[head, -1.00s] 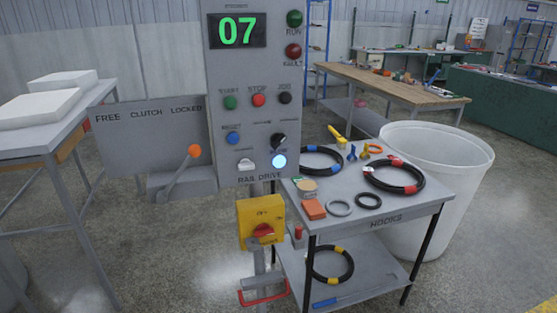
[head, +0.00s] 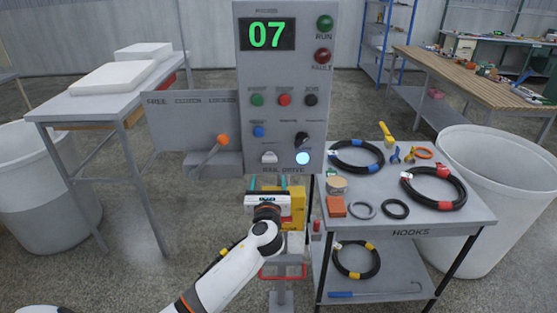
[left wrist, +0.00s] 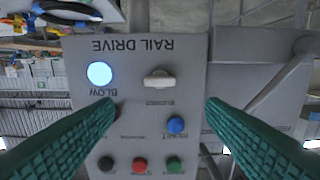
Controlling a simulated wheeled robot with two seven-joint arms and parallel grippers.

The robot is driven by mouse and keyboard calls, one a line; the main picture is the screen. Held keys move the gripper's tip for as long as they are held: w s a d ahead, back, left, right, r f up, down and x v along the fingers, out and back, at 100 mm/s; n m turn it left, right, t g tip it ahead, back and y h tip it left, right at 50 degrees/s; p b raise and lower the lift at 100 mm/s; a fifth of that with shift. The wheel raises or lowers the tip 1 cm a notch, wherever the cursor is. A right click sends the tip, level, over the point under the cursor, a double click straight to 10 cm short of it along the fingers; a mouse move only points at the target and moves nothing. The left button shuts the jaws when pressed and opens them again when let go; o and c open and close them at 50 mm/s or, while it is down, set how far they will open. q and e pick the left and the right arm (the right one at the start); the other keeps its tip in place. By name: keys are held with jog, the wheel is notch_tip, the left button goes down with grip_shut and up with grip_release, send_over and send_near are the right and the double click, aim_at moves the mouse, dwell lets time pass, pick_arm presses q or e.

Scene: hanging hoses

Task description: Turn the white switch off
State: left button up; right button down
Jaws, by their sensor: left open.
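The white switch (head: 268,157) is a small knob low on the grey control panel (head: 325,75), above the words RAIL DRIVE. In the left wrist view the panel is upside down, and the white switch (left wrist: 159,79) shows between my fingers, with nothing covering it. A round white-blue light (head: 302,158) glows beside it and also shows in the left wrist view (left wrist: 100,74). My left gripper (head: 268,184) is open and empty just below the switch in the head picture, with its green fingers (left wrist: 161,105) spread apart. I cannot tell the exact gap to the panel. My right gripper is not in view.
A black rotary knob (head: 302,140) and a blue button (head: 259,132) sit above the switch. A lever with an orange ball (head: 222,140) stands to the left. A yellow box (head: 297,205) is partly behind my gripper. A cart (head: 458,222) with hoses stands right.

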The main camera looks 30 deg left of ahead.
aim_at(269, 161)
pick_arm(q)
jog(key=x, duration=0.9)
jog(key=shift+w, duration=0.2)
jog(key=shift+x, duration=0.75)
jog(key=shift+f, duration=0.1)
jog(key=c, duration=1)
